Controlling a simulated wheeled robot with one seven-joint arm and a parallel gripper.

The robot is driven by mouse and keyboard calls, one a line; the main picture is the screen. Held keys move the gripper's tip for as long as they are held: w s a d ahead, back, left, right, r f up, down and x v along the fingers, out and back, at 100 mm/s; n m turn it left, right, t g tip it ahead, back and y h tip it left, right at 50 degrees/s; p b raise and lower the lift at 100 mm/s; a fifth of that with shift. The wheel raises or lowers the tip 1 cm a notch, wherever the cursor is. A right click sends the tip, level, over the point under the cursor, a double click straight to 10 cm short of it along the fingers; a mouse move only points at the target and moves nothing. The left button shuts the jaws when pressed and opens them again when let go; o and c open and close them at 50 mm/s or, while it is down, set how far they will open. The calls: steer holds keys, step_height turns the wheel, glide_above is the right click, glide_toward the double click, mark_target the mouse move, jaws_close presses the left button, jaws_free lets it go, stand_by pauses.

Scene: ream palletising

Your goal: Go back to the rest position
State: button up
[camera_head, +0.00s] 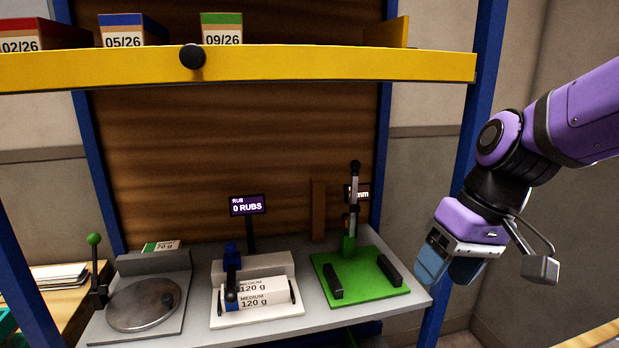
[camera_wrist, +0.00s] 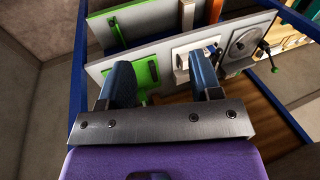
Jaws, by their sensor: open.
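My gripper (camera_head: 449,268) hangs at the right of the head view, in front of the right blue post and beside the right end of the grey work shelf (camera_head: 330,318). Its blue fingers point down and nothing shows between them. In the wrist view, the two fingers of my gripper (camera_wrist: 162,82) stand apart and empty, with the shelf and its devices beyond them. My purple arm comes in from the right edge.
The shelf holds a round metal plate device (camera_head: 145,303), a white device with a "MEDIUM 120 g" label (camera_head: 257,300) and a green lever device (camera_head: 362,280). A yellow beam (camera_head: 300,68) crosses above, with dated boxes (camera_head: 133,30) behind it. Bare wall lies right of the post.

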steer(key=s+d+r+m+t+h, duration=0.1)
steer(key=s+d+r+t+h, duration=0.1)
steer(key=d, duration=0.4)
steer(key=s+d+r+m+t+h, duration=0.1)
steer(key=s+d+r+m+t, duration=0.1)
steer(key=s+d+r+t, duration=0.1)
step_height(320, 180, up, 2)
steer(key=s+d, duration=0.1)
steer(key=d, duration=0.2)
steer(key=shift+s+h, duration=0.35)
steer(key=shift+h, duration=0.05)
